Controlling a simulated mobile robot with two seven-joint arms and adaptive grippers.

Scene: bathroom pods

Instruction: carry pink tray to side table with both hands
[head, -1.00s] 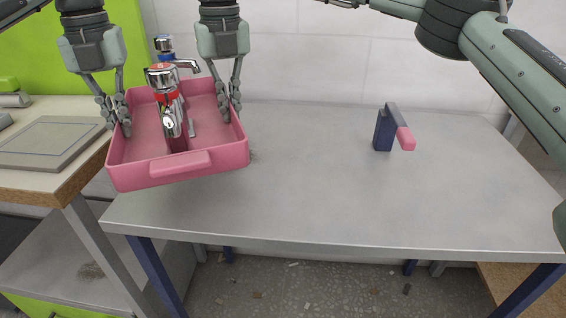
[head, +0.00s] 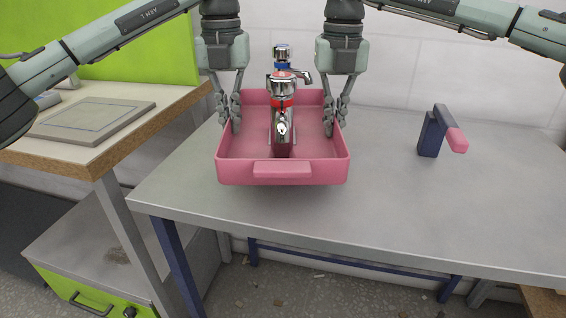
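The pink tray (head: 283,180) is in the middle of the head view, over the left part of a grey table (head: 400,215). A shadow lies under it, so it appears to be held a little above the top. Chrome taps (head: 282,90) with red and blue marks stand inside it. My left gripper (head: 229,118) is shut on the tray's left wall. My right gripper (head: 335,120) is shut on its right wall. The tray looks about level. I cannot tell which table is the side table.
A dark blue block with a pink arm (head: 430,134) stands on the grey table to the right. A wood-edged bench (head: 100,150) with a flat grey plate (head: 92,118) is at the left. The grey table is clear between tray and block.

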